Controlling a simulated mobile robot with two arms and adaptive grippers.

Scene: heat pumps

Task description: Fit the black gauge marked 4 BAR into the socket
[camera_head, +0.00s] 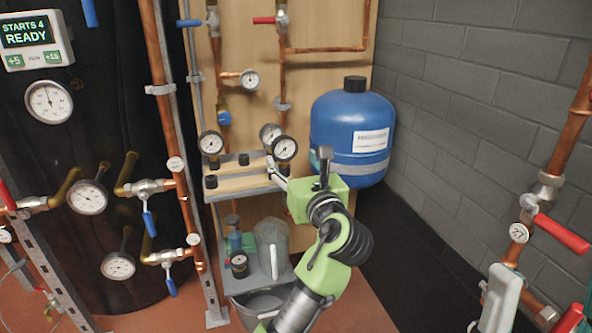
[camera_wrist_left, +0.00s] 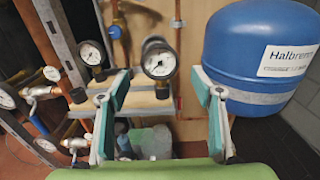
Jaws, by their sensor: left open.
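Black-rimmed gauges with white dials stand on a wooden rack (camera_head: 232,184): one at the left (camera_head: 210,143), one at the back (camera_head: 267,132), and one at the right front (camera_head: 285,148). The left wrist view shows the right-front gauge (camera_wrist_left: 158,61) and the left gauge (camera_wrist_left: 91,53). Their markings are too small to read, so I cannot tell which is 4 BAR. My left gripper (camera_head: 297,160) is open beside the right-front gauge. In the wrist view its fingers (camera_wrist_left: 160,88) are apart with that gauge ahead between them. I cannot identify the socket. My right gripper is not in view.
A blue tank (camera_head: 352,130) stands close right of the rack. Copper pipes (camera_head: 163,100) with valves stand left. A grey block wall (camera_head: 470,110) closes the right.

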